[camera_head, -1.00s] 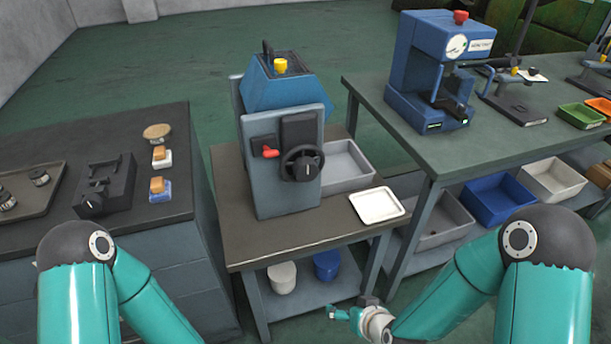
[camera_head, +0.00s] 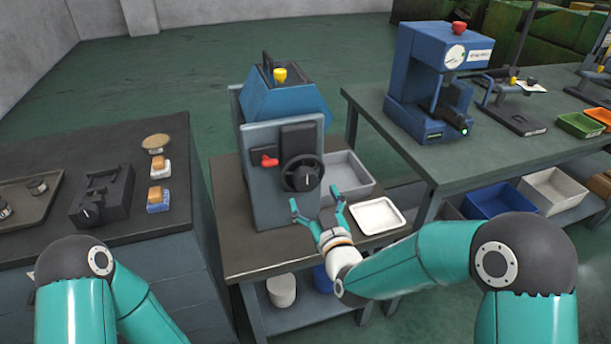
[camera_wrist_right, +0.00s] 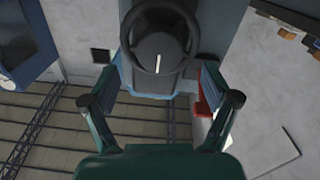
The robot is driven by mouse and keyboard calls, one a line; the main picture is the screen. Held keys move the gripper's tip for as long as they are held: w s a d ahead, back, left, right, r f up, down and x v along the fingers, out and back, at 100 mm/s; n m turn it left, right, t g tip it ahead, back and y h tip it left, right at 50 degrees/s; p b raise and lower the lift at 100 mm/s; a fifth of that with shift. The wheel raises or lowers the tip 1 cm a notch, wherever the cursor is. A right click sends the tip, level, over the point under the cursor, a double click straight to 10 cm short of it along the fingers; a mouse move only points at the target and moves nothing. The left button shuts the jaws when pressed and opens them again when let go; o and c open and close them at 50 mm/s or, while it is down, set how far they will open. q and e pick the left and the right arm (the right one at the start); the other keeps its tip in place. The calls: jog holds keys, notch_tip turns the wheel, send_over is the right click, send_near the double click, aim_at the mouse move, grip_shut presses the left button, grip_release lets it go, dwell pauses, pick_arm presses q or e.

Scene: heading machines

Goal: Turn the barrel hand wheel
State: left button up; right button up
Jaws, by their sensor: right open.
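The barrel hand wheel (camera_head: 303,173) is a black ring with a dark hub on the front of the blue-grey machine (camera_head: 262,187). A pale line on the hub points roughly upright. In the right wrist view the wheel (camera_wrist_right: 160,38) lies at the top middle, beyond the fingertips. My right gripper (camera_head: 315,198) is open and empty, just in front of and below the wheel. In the wrist view its two fingers (camera_wrist_right: 158,80) are spread on either side of the lower wheel, with no clear contact. My left arm shows at the lower left, but its gripper is out of view.
A bench with a blue press (camera_head: 430,85) stands to the right, and a dark cabinet (camera_head: 130,215) to the left.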

aim_at(307, 184)
jog(key=p+x, duration=0.1)
jog(key=x, duration=0.6)
jog(key=shift+w, duration=0.1)
